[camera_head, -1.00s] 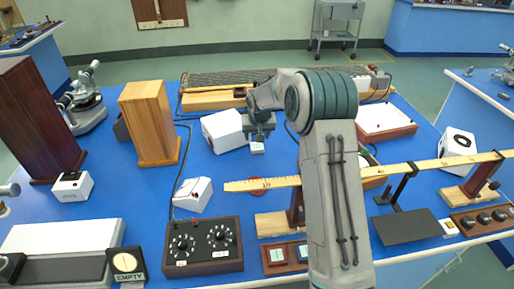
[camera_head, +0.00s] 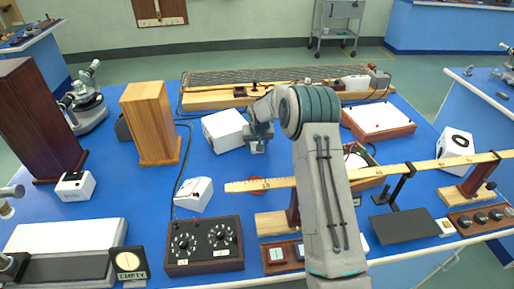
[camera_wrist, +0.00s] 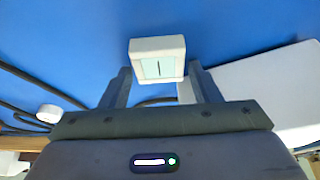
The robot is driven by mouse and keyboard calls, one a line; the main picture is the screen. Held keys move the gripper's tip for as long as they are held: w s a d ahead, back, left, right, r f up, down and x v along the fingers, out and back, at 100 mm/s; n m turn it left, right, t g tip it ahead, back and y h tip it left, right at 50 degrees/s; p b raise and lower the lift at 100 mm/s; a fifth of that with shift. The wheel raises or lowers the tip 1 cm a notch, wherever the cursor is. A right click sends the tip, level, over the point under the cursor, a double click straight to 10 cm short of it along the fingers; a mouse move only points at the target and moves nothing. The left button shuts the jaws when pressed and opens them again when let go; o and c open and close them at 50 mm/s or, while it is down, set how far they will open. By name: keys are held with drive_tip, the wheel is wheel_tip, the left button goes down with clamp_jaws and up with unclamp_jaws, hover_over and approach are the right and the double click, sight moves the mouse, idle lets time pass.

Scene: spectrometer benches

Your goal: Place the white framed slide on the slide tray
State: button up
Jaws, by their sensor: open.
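The white framed slide (camera_wrist: 157,46) shows in the wrist view as a small pale block with a greenish window and a dark line. It stands between and just beyond my gripper's (camera_wrist: 159,70) two open fingers, with no clear grip on it. In the head view my gripper (camera_head: 258,143) is low over the blue bench, beside a white box, and mostly hides the slide (camera_head: 257,150). A dark wooden tray with framed pieces (camera_head: 266,265), apparently the slide tray, lies at the front edge, partly behind my arm.
The white box (camera_head: 224,129) stands close left of my gripper. A wooden ruler (camera_head: 250,186) on stands runs across the bench in front. A tall wooden block (camera_head: 150,122) and a dial box (camera_head: 204,243) are on the left. Cables lie nearby.

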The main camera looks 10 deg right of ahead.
drive_tip(key=c, duration=0.8)
drive_tip(key=shift+r, duration=0.1)
